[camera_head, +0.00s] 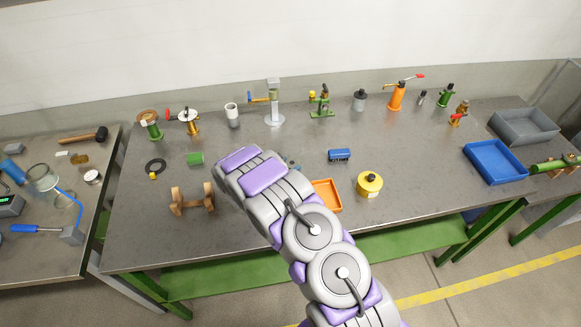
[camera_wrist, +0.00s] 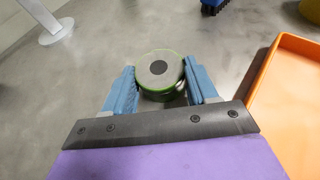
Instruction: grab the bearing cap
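A short round part with a grey top, dark centre and green rim, which looks like the bearing cap (camera_wrist: 160,68), stands on the metal table. My gripper (camera_wrist: 160,68) has its two blue fingers on either side of it, left and right. The fingers are apart, close to the part's sides; I cannot tell whether they touch it. In the head view my arm hides the part and most of the gripper; only a small bluish bit shows beside the arm.
An orange tray (camera_head: 326,196) lies close on the right, also in the wrist view (camera_wrist: 292,90). A blue brush (camera_head: 339,155) is behind it, and a yellow pot (camera_head: 369,184) stands farther right. A green cylinder (camera_head: 195,158) and wooden stand (camera_head: 192,199) are left of my arm.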

